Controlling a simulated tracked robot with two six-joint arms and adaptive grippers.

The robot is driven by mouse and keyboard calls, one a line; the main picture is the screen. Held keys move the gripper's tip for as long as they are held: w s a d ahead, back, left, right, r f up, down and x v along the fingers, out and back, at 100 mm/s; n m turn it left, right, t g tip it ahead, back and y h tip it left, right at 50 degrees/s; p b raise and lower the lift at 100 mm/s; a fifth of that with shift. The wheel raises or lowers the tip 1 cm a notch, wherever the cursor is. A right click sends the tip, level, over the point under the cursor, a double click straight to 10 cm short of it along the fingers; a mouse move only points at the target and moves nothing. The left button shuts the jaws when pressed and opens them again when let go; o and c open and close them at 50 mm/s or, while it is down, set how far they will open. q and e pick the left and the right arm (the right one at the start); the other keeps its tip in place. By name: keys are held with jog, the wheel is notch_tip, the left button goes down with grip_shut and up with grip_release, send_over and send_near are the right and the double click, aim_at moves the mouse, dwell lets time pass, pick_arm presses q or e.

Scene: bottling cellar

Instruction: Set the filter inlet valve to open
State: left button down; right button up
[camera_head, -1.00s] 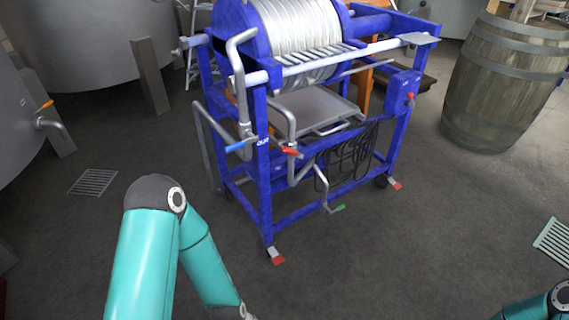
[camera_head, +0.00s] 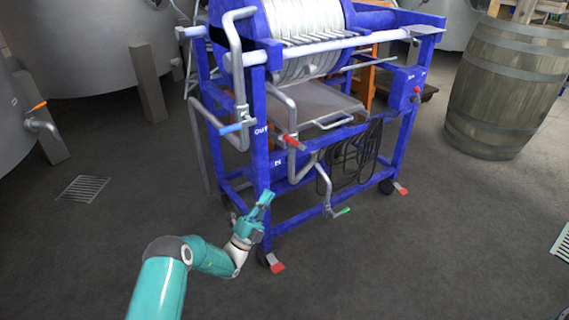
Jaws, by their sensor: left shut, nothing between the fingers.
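The blue filter frame (camera_head: 257,120) stands in the middle of the head view, with silver pipes and several coloured valve handles. A red lever handle (camera_head: 293,142) sits on a pipe at the front, just above a white "IN" label (camera_head: 278,163). A blue lever handle (camera_head: 231,128) sits to its left, beside an "OUT" label (camera_head: 261,131). A green lever handle (camera_head: 342,211) is lower, at the end of a bent pipe. My left gripper (camera_head: 264,201) is shut and empty, in front of the near frame post, below the red handle. My right gripper is out of view.
Red-tipped caster levers (camera_head: 277,267) stick out near the floor. A black hose (camera_head: 352,155) hangs on the frame. A barrel (camera_head: 503,90) stands at right, and a tank with an orange-handled tap (camera_head: 38,106) at left. The floor in front is clear.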

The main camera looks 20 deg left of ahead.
pick_arm(q)
jog(key=a+n, duration=0.1)
jog(key=b, duration=0.4)
send_near(292, 141)
jog(key=x, duration=0.6)
jog(key=shift+w+a+t+y, duration=0.25)
jog(key=shift+a+t+y, duration=0.1)
jog(key=shift+t+y, duration=0.05)
jog(key=shift+r, duration=0.1)
